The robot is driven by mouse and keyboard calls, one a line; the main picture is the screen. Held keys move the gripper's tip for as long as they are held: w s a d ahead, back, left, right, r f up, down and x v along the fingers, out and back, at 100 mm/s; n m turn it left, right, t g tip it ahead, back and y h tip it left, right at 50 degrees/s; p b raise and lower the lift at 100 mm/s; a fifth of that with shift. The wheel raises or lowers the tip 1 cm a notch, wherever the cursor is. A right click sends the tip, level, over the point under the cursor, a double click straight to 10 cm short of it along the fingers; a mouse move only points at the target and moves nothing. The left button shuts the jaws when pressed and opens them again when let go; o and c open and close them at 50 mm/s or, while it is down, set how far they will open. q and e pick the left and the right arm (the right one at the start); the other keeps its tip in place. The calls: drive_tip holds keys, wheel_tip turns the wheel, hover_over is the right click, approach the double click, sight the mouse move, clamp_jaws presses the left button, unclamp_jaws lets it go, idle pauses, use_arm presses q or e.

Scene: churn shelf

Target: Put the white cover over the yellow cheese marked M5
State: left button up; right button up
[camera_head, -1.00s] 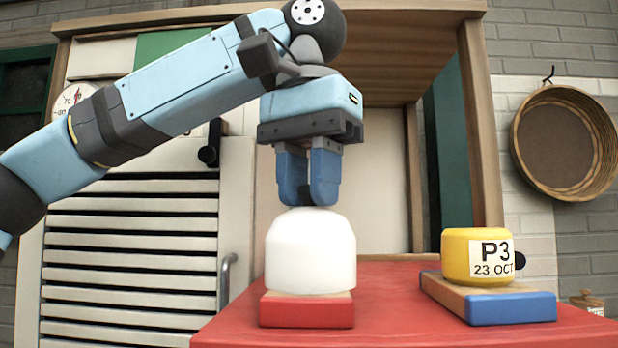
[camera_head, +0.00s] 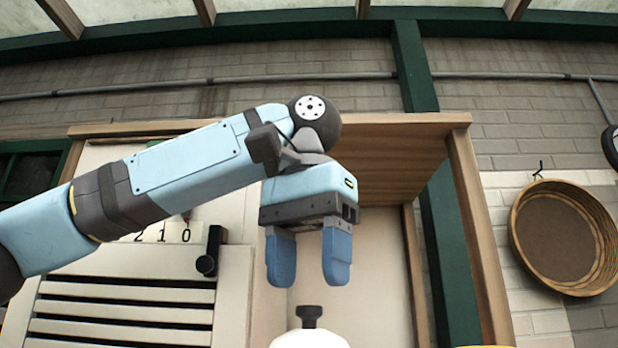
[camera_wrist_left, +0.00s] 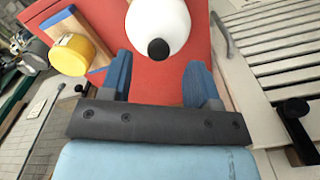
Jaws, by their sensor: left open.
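My left gripper (camera_head: 309,275) is open and empty, with its two blue fingers apart. It is above the white cover (camera_head: 310,339), whose top shows at the bottom edge of the head view, and clear of its black knob (camera_head: 310,316). In the left wrist view the cover (camera_wrist_left: 158,22) and its knob (camera_wrist_left: 158,49) lie beyond the open fingers. No cheese marked M5 shows; what is under the cover is hidden. A yellow cheese (camera_wrist_left: 77,55) stands on another board, its label unreadable now; it read P3 earlier. My right gripper is not in view.
The red table (camera_wrist_left: 160,80) holds the cover and the wood-and-blue board (camera_wrist_left: 62,26). A wooden frame (camera_head: 475,230) stands behind, with a white slatted panel (camera_head: 130,285) at left. A round basket (camera_head: 565,238) hangs on the wall at right.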

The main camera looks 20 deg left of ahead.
use_arm(q)
wheel_tip(320, 180, up, 10)
drive_tip(key=shift+s+d, duration=0.15)
idle(0.3)
